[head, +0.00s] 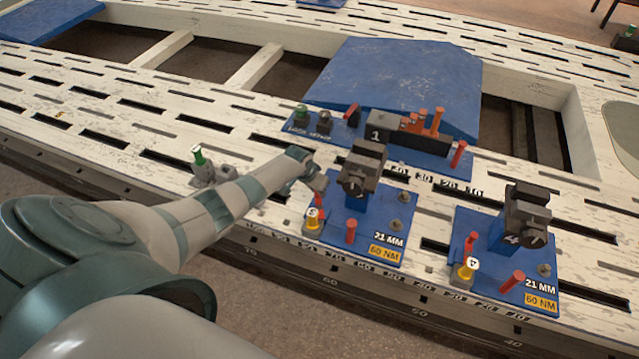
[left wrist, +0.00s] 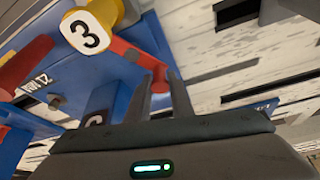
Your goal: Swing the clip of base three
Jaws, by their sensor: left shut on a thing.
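Base three is a blue plate (head: 372,228) with a dark clamp block (head: 361,172), on the slotted white bench. Its yellow knob with a "3" tag (head: 312,222) stands at the front left corner, and the tag also shows in the left wrist view (left wrist: 85,32). The red clip (head: 319,199) is mostly hidden by my left gripper (head: 318,182) in the head view. In the left wrist view, the red clip (left wrist: 138,58) runs from beside the yellow knob to between the fingers of my left gripper (left wrist: 166,82). The gripper is shut on its end. My right gripper is in neither view.
Base four (head: 500,265) stands to the right with a similar clamp and red parts. Base one's blue plate (head: 375,150) lies behind, with a wedge-shaped blue panel (head: 395,85) beyond. A green-topped fitting (head: 200,162) stands left, behind my forearm. Slotted bench surface lies between them.

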